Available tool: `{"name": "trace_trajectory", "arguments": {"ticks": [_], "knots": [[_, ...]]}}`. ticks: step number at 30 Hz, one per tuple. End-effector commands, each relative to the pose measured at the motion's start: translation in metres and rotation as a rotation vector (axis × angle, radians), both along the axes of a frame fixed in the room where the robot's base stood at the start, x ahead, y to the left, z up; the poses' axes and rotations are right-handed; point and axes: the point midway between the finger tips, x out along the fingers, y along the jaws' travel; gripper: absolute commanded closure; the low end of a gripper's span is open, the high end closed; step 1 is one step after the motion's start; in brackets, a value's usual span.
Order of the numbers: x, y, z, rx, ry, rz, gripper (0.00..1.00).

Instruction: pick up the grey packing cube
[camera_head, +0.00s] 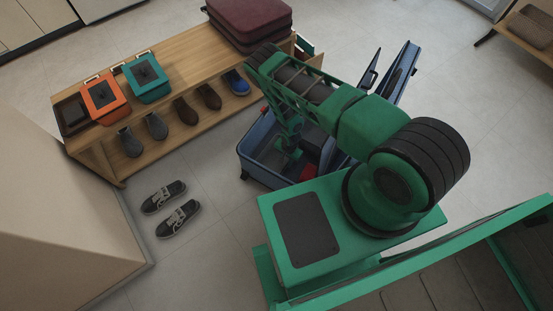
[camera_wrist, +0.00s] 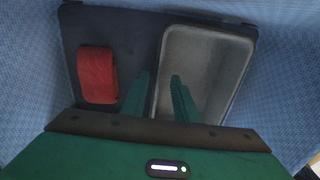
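The grey packing cube (camera_wrist: 205,62) lies on the dark floor of the open blue suitcase, on the right side in the wrist view. It looks like a shallow open-topped box with a paler rim. My gripper (camera_wrist: 158,85) is open with nothing between its fingertips except the cube's left wall line. The left finger is just outside that wall and the right finger is over the cube's inside. I cannot tell whether either finger touches it. In the head view my gripper (camera_head: 290,152) reaches down into the suitcase (camera_head: 262,174), and the cube cannot be made out there.
A red bundle (camera_wrist: 97,75) lies left of the cube. Blue suitcase walls close in on both sides. The suitcase lid (camera_head: 397,72) stands raised at the right. A wooden bench (camera_head: 185,55) with boxes, shoes and a maroon suitcase (camera_head: 248,18) stands behind. Sneakers (camera_head: 178,218) lie on the floor.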

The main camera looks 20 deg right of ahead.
Motion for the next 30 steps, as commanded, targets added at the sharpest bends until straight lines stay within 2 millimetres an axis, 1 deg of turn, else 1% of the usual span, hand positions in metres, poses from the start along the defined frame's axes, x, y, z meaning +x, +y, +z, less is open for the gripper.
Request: {"name": "trace_trajectory", "arguments": {"ticks": [3, 9, 13, 19, 20, 21, 23, 30], "knots": [[-0.002, -0.002, -0.016, -0.001, 0.001, 0.004, 0.73], [-0.001, -0.001, -0.037, 0.0, 0.0, 0.003, 0.73], [0.0, -0.001, -0.041, 0.0, -0.001, 0.003, 0.73], [0.0, -0.001, -0.041, 0.001, -0.001, 0.002, 0.73], [0.0, -0.001, -0.041, 0.001, -0.001, 0.002, 0.77], [0.0, -0.001, -0.041, 0.001, -0.001, 0.002, 0.87], [-0.001, -0.001, -0.041, 0.001, -0.001, 0.001, 1.0], [-0.001, -0.001, -0.041, 0.001, -0.001, 0.001, 1.0]]}}
